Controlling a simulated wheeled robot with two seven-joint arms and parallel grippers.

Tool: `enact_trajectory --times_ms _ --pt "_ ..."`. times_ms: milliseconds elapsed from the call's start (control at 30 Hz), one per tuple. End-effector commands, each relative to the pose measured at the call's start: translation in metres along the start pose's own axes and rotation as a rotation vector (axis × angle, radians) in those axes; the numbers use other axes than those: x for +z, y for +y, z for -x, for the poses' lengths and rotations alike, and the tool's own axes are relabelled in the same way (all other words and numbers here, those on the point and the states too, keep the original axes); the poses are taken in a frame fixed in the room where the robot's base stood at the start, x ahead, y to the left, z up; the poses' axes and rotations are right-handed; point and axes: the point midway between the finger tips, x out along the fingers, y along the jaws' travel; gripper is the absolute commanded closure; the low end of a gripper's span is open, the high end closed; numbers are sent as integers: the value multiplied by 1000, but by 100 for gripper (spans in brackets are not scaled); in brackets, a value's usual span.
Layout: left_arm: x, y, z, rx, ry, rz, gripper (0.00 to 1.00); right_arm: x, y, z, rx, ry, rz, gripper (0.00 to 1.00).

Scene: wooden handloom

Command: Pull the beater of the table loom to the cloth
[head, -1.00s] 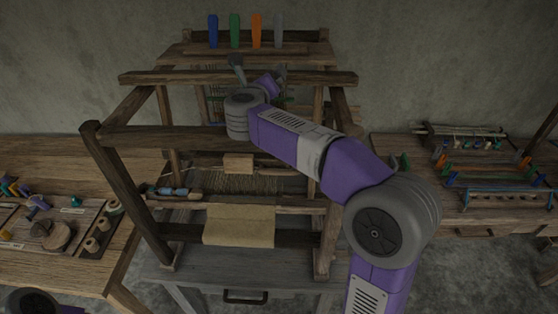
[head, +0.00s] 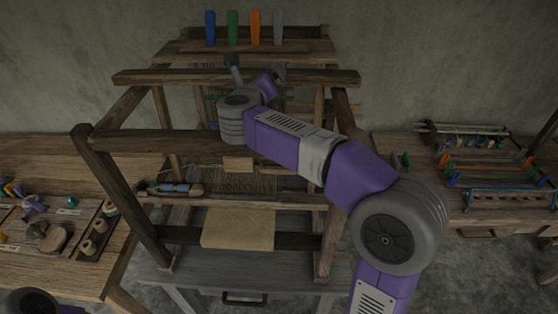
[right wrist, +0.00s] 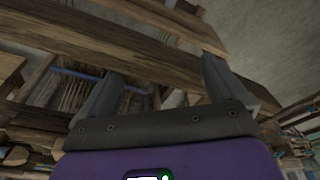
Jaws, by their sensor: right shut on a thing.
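The wooden table loom stands in the middle of the head view. Its cream cloth (head: 238,228) hangs over the front beam, with warp threads (head: 240,183) running back from it. The upright slatted part that looks like the beater (head: 210,107) stands farther back, partly hidden by my wrist. My right gripper (head: 256,70) is at the loom's upper part. In the right wrist view its two fingers (right wrist: 162,85) stand well apart at a wooden beam (right wrist: 120,50). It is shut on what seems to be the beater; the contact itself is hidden. My left gripper is out of view.
The loom's front crossbar (head: 170,143) and top crossbar (head: 170,77) lie close around my right arm. A shuttle with blue thread (head: 172,188) lies at the left of the warp. Benches with tools stand at left (head: 75,270) and right (head: 415,185).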

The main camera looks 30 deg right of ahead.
Motion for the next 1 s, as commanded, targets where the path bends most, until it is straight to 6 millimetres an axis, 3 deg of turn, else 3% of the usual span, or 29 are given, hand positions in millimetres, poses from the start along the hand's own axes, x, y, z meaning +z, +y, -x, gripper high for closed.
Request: enact_trajectory --times_ms 33,433,533,567,1000 --pt "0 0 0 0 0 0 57 5 14 8 24 -13 4 27" --pt "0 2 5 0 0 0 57 21 21 39 42 -23 -3 31" --pt "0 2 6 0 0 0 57 24 19 45 38 -26 -4 46" --pt "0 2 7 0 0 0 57 25 18 46 36 -27 -5 57" --pt "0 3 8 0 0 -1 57 26 14 58 23 -15 -3 58"
